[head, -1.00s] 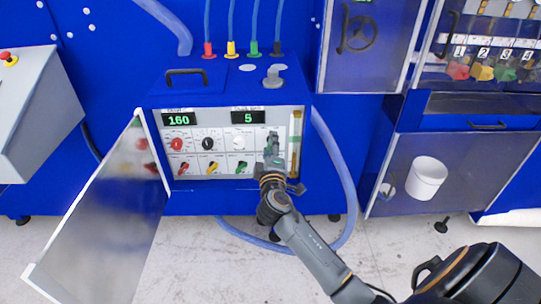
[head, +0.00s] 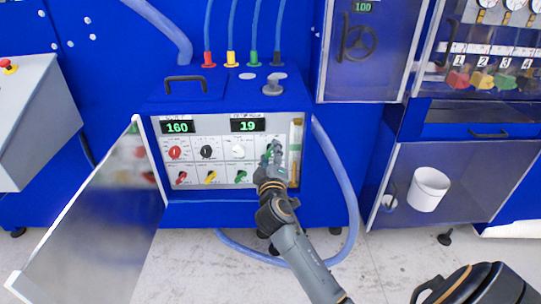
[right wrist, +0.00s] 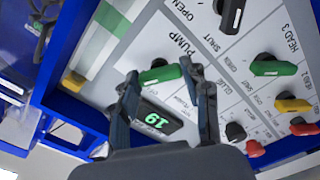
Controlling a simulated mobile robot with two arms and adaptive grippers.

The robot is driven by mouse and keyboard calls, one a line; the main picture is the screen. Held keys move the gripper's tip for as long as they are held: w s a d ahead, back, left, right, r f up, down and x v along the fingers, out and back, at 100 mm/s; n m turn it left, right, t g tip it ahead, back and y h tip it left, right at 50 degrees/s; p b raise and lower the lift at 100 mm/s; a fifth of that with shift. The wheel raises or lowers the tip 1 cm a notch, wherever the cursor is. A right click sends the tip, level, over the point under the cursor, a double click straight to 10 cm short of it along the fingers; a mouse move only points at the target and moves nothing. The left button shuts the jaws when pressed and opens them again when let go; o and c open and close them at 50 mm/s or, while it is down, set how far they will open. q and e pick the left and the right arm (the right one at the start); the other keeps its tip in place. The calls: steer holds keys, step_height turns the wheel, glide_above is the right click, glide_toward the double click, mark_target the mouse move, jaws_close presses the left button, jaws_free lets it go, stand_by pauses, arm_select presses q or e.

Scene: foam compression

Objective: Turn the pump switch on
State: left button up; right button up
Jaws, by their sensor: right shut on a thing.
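The pump switch (right wrist: 160,74) is a green knob beside the PUMP lettering in the right wrist view. My right gripper (right wrist: 163,82) has one finger on each side of it and is shut on it. In the head view my right gripper (head: 271,158) is at the right part of the control panel (head: 222,160) and largely hides the switch. The panel's displays read 160 and 19 (head: 247,125).
The cabinet door (head: 95,215) stands open at the left of the panel. Several other knobs sit close by, including a green one (head: 240,176). A blue hose (head: 335,165) curves down at the right. A white bucket (head: 428,188) is further right.

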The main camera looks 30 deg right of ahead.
steer(key=o, duration=1.2)
steer(key=shift+c, duration=0.2)
steer(key=shift+s+a, duration=0.1)
steer(key=v, duration=1.1)
steer(key=shift+s+a, duration=0.25)
steer(key=shift+s, duration=0.1)
steer(key=shift+f, duration=0.1)
